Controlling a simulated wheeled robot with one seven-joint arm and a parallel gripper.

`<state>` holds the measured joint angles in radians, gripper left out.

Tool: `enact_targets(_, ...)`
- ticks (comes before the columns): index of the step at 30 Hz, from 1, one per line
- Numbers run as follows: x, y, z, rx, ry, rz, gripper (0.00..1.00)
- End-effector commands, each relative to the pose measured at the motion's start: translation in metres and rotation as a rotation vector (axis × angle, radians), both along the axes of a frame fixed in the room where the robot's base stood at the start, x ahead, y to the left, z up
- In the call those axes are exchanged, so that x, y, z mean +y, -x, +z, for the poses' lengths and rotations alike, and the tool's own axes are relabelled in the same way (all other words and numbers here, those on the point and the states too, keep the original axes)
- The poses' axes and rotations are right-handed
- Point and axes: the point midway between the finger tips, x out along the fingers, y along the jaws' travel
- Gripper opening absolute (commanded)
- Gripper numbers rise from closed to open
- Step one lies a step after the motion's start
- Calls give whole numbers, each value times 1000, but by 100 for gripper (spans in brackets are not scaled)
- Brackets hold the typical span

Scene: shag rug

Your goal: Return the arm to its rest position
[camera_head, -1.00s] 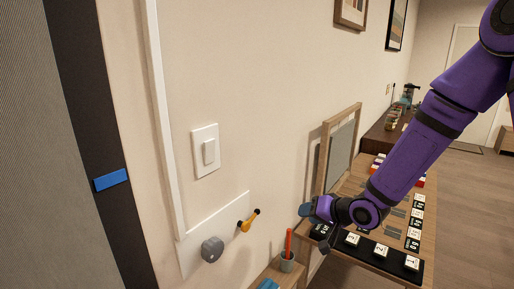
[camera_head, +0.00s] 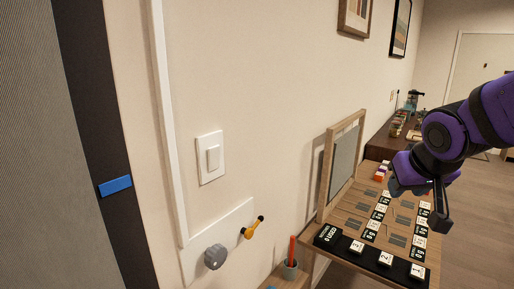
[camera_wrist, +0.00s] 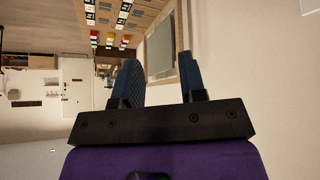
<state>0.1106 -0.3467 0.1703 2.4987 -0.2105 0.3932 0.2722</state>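My arm is purple and bent at the right side of the head view. My gripper (camera_head: 414,197) hangs in front of the board table, with its dark fingers pointing down and left. In the wrist view my gripper (camera_wrist: 157,62) shows two blue-grey fingers with a clear gap between them. It is open, and nothing is seen between the fingers. From the head view I cannot tell how high it is above the table.
A wooden table (camera_head: 342,216) with black-and-white tiles and a framed upright panel (camera_head: 343,167) stands below the gripper. A cup (camera_head: 290,270) holds a red stick.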

Motion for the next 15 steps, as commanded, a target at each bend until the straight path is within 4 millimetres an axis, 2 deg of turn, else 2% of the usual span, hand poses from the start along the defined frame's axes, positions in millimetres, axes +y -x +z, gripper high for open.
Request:
enact_targets(1,-2,15,10,5,3,-6,38)
enact_targets(6,-8,65,32,55,-8,-10,38)
enact_targets(12,-9,119,47,110,-52,19,38)
enact_targets(15,-9,137,50,129,-71,36,38)
